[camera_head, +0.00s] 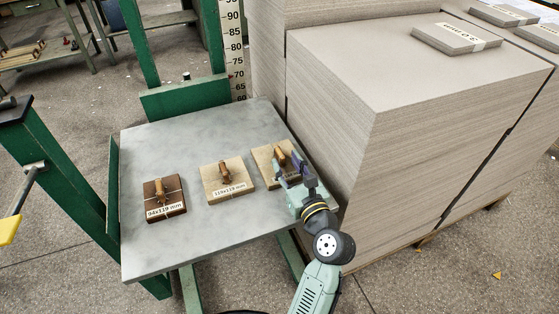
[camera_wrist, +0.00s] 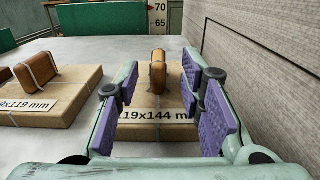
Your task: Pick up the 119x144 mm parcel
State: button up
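The 119x144 mm parcel (camera_head: 263,159) is a flat tan block with a wooden handle on top, at the right of the grey table. In the wrist view its label (camera_wrist: 151,115) reads 119x144 mm, partly cut by my fingers. Its upright handle (camera_wrist: 158,72) shows between my fingers, farther ahead. My gripper (camera_head: 291,172) is open over the parcel's near right part, and its purple pads (camera_wrist: 167,98) stand apart on both sides of the handle's line. I see no contact with the handle. The arm hides part of the parcel in the head view.
A tan parcel (camera_head: 228,181) marked 119x119 mm lies to the left, and a dark brown 94x119 mm parcel (camera_head: 164,198) beyond it. A tall greyboard stack (camera_head: 330,130) stands close on the right. A green board (camera_head: 186,98) edges the back. The table front (camera_head: 200,245) is clear.

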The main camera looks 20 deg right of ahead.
aim_at(284, 159)
jog(key=w, duration=0.2)
jog(key=w+p, duration=0.1)
jog(key=w, duration=0.2)
jog(key=shift+a+r, duration=0.2)
jog(key=shift+c, duration=0.2)
grip_shut()
jog(key=shift+r, duration=0.1)
